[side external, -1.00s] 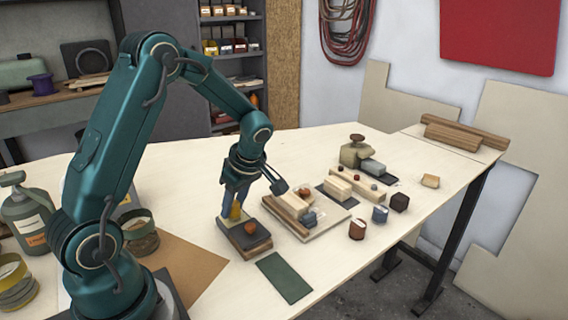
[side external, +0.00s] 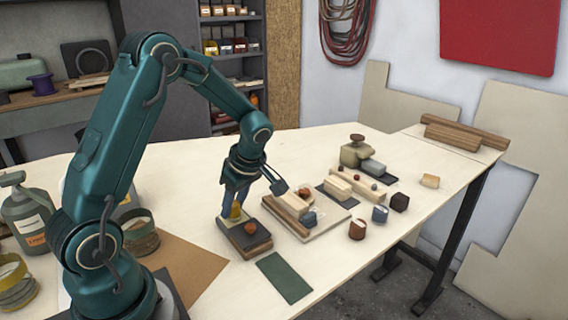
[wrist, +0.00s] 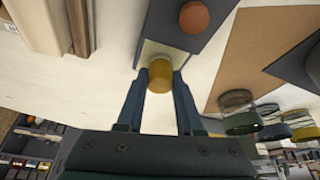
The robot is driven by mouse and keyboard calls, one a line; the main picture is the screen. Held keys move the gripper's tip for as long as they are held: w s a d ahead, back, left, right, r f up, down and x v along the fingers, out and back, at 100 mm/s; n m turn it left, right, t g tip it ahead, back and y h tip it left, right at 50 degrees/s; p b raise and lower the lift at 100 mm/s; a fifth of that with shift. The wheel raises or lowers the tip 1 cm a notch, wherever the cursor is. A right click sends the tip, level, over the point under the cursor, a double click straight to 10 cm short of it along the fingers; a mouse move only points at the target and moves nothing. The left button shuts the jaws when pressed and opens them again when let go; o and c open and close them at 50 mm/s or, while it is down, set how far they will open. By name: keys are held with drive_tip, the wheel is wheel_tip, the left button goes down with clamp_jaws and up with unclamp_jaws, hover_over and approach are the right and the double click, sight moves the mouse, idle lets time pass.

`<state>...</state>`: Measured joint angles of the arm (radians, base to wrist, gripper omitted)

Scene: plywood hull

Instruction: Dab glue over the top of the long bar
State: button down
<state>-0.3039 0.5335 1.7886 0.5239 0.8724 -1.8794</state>
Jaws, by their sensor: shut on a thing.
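My gripper (side external: 237,199) points down over a dark block-like stand (side external: 246,239) near the front of the bench. It is shut on a yellow cylinder (wrist: 160,75), which sits between the fingertips in the wrist view, over a pale square at the stand's end. An orange-brown round knob (wrist: 194,17) is on the stand beside it. To the right, a brown-sided bar (side external: 287,209) lies on a pale board (side external: 322,222). A long pale bar (side external: 358,187) lies farther back. I cannot tell which is the long bar, and no glue shows clearly.
A grey-blue block (side external: 308,219) and small cylinders (side external: 357,230) stand right of the stand. A green mat (side external: 285,277) lies in front. Tins (side external: 140,233) and a pump bottle (side external: 28,220) are at left. The bench is clear behind my gripper.

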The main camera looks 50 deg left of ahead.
drive_tip(key=shift+r, duration=3.5)
